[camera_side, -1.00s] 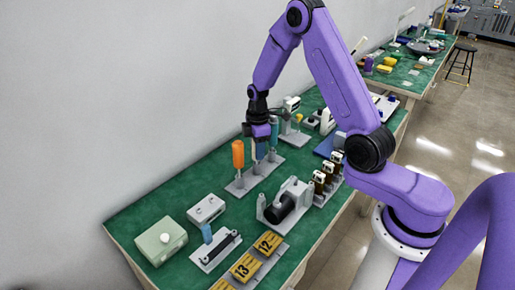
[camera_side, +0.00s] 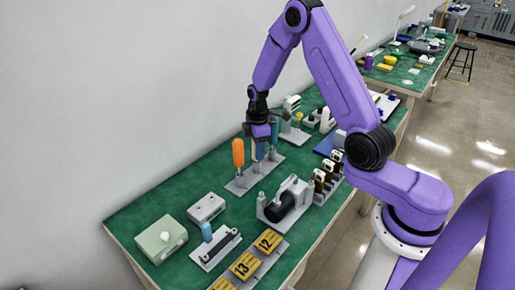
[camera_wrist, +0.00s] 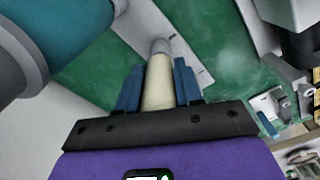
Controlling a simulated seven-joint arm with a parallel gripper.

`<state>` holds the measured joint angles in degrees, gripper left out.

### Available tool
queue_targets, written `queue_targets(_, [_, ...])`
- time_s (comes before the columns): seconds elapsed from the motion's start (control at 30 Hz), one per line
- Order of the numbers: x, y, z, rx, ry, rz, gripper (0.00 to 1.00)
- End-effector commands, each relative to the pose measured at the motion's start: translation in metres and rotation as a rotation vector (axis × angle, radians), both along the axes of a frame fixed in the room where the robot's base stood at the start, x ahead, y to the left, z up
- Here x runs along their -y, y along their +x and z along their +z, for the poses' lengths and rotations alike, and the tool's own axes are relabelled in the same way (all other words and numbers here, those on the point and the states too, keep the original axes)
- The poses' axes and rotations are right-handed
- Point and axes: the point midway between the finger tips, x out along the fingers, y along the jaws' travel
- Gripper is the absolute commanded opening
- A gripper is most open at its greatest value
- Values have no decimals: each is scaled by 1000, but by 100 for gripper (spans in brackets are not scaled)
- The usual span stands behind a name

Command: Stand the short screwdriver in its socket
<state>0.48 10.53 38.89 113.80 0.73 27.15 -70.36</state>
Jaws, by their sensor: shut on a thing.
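My gripper (camera_wrist: 158,88) is shut on a cream screwdriver handle (camera_wrist: 158,80), with a blue finger on each side of it. A grey collar (camera_wrist: 160,46) shows at the handle's far end. In the side view my gripper (camera_side: 259,150) is over the middle of the grey socket rack (camera_side: 236,188), between the orange-handled screwdriver (camera_side: 238,153) and the teal-handled screwdriver (camera_side: 274,130). The rack also shows below the held handle in the wrist view (camera_wrist: 185,62). The held screwdriver's lower end and the socket mouth are hidden, so I cannot tell whether it is in the socket.
The teal handle (camera_wrist: 75,35) is close on the left in the wrist view. A grey pump unit (camera_side: 290,200) stands right of the rack. White devices (camera_side: 291,104) stand behind. Green bench top is clear left of the rack, before the grey box (camera_side: 206,208).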

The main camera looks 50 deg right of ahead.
Motion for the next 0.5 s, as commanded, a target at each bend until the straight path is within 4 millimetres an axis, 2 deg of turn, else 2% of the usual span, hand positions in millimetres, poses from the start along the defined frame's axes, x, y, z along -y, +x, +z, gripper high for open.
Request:
queue_targets(0.07, [0, 0, 0, 0, 0, 0, 5])
queue_targets(0.1, [0, 0, 0, 0, 0, 0, 45])
queue_targets(0.17, [0, 0, 0, 0, 0, 0, 64])
queue_targets(0.5, [0, 0, 2, 0, 0, 0, 65])
